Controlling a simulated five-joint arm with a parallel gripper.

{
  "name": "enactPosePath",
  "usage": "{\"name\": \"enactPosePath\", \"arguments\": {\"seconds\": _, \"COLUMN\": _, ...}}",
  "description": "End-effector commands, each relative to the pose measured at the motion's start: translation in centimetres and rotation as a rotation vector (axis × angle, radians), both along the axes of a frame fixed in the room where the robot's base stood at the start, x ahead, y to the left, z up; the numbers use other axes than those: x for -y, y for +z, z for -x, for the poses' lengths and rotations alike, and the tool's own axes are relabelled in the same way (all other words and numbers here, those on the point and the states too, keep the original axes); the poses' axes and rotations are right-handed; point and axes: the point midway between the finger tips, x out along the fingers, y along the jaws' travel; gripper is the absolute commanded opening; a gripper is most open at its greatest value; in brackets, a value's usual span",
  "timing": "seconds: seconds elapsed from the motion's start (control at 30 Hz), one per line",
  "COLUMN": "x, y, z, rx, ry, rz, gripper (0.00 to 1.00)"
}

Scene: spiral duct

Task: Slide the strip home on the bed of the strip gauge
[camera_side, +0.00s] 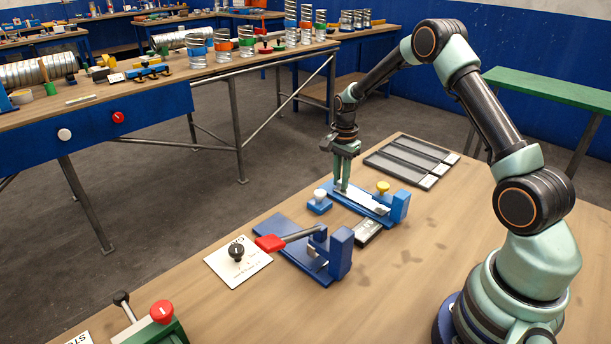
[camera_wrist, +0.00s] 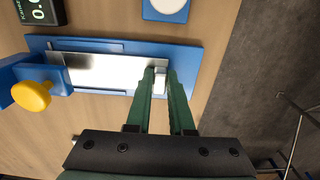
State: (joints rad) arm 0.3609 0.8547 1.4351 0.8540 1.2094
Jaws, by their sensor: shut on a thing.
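The strip gauge is a blue bed (camera_side: 352,208) with a raised block and a yellow knob (camera_side: 383,187) at one end. The bed also shows in the wrist view (camera_wrist: 190,60), with the yellow knob (camera_wrist: 31,95) at left. The bright metal strip (camera_side: 368,200) lies flat along the bed; in the wrist view the strip (camera_wrist: 105,70) reaches left to the block beside the knob. My gripper (camera_side: 342,187) points down at the strip's end away from the knob. In the wrist view its fingertips (camera_wrist: 160,77) are shut on a pale end piece of the strip, partly hidden by the fingers.
A small blue box with a white knob (camera_side: 319,202) stands beside the bed. A blue fixture with a red-handled lever (camera_side: 270,242) stands nearer the camera. Dark trays (camera_side: 410,158) lie behind the gauge.

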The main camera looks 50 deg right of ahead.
Motion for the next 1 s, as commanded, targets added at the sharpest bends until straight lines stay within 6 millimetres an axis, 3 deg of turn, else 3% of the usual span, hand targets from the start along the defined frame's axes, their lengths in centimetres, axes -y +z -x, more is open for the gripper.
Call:
{"name": "enactPosePath", "arguments": {"seconds": 0.3, "x": 0.03, "y": -0.11, "z": 0.38, "rx": 0.001, "ry": 0.0, "rz": 0.0, "gripper": 0.0}}
{"name": "enactPosePath", "arguments": {"seconds": 0.33, "x": 0.03, "y": -0.12, "z": 0.38, "rx": 0.001, "ry": 0.0, "rz": 0.0, "gripper": 0.28}}
{"name": "enactPosePath", "arguments": {"seconds": 0.4, "x": 0.03, "y": -0.13, "z": 0.38, "rx": 0.001, "ry": 0.0, "rz": 0.0, "gripper": 0.55}}
{"name": "enactPosePath", "arguments": {"seconds": 0.63, "x": 0.02, "y": -0.13, "z": 0.38, "rx": 0.001, "ry": 0.0, "rz": 0.0, "gripper": 0.55}}
{"name": "enactPosePath", "arguments": {"seconds": 0.67, "x": 0.02, "y": -0.14, "z": 0.38, "rx": 0.0, "ry": 0.0, "rz": 0.0, "gripper": 0.63}}
{"name": "enactPosePath", "arguments": {"seconds": 0.73, "x": 0.02, "y": -0.14, "z": 0.38, "rx": 0.0, "ry": 0.0, "rz": 0.0, "gripper": 0.9}}
{"name": "enactPosePath", "arguments": {"seconds": 1.0, "x": 0.02, "y": -0.13, "z": 0.37, "rx": 0.001, "ry": 0.0, "rz": 0.0, "gripper": 0.9}}
